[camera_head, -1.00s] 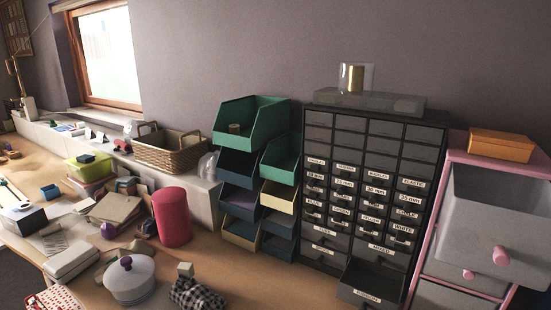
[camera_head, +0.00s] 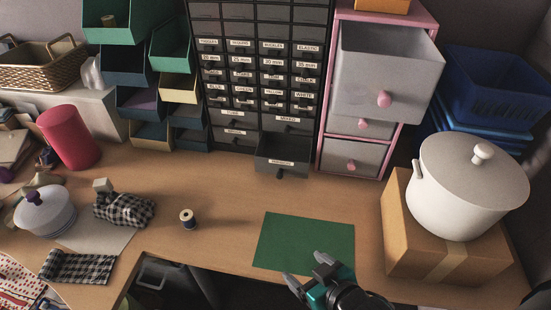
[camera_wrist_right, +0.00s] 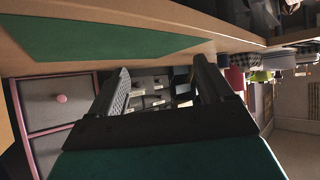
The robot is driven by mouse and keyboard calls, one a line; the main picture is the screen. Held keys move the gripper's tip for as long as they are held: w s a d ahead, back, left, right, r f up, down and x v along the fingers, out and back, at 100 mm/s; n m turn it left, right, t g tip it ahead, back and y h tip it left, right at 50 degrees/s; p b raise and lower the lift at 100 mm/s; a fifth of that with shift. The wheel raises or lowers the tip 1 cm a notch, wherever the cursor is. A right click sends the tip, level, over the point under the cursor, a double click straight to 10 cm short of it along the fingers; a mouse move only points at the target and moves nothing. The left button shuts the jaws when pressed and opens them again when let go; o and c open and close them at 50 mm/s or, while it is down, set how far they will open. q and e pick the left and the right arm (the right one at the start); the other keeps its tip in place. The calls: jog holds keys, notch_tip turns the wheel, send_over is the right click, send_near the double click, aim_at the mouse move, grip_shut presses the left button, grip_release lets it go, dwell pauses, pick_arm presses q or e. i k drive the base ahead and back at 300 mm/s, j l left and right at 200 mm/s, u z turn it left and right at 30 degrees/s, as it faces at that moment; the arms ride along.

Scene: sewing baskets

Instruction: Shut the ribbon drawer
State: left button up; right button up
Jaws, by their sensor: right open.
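The ribbon drawer (camera_head: 281,162) is the dark, labelled bottom right drawer of the black small-parts cabinet (camera_head: 262,70) in the head view. It is pulled out over the table and has a small dark knob below its label. My right gripper (camera_head: 308,271) is at the bottom of the head view, near the table's front edge, open and empty. It is well in front of the drawer, with the green mat between them. In the right wrist view its two fingers (camera_wrist_right: 162,82) are spread apart, with the cabinet's labelled fronts far off between them. My left gripper is out of view.
A green mat (camera_head: 304,243) lies flat before the drawer. A thread spool (camera_head: 187,219) stands to the left. A cardboard box (camera_head: 447,244) with a white pot (camera_head: 471,187) stands at right. The pink-framed unit (camera_head: 326,135) beside the cabinet has its top drawer (camera_head: 388,72) pulled out.

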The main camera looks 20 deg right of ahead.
aim_at(294, 153)
jog(key=k+j, duration=0.1)
jog(key=j, duration=0.3)
jog(key=k+j, duration=0.15)
jog(key=j, duration=0.25)
jog(key=k+j, duration=0.1)
jog(key=j, duration=0.25)
jog(key=k+j, duration=0.1)
jog(key=j, duration=0.3)
jog(key=z, duration=0.05)
